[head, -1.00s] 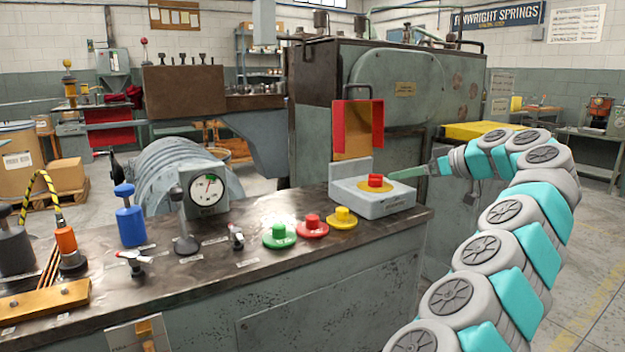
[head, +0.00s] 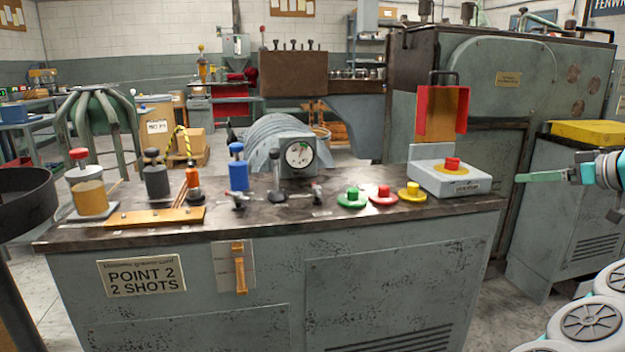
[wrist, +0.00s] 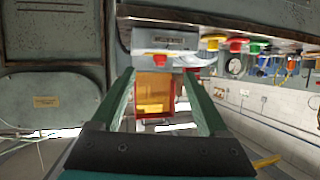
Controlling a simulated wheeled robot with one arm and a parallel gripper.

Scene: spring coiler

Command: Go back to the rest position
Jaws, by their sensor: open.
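My gripper (head: 522,178) shows at the right in the head view, held in the air to the right of the grey box with the red button (head: 452,164). In the wrist view my gripper (wrist: 163,75) has its two green fingers spread, with nothing between them. The grey box (wrist: 165,42) appears beyond the fingertips, its red button (wrist: 158,60) at its edge. The box stands on the right end of the workbench (head: 345,222), apart from my gripper. The raised red and yellow cover (head: 441,112) stands open behind it.
Green (head: 352,199), red (head: 382,196) and yellow (head: 409,193) buttons line the bench front. A gauge (head: 299,155) stands behind them. The large coiler machine (head: 500,90) rises behind the box. A yellow-topped cabinet (head: 590,132) stands beyond my gripper. Floor shows between bench and cabinet.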

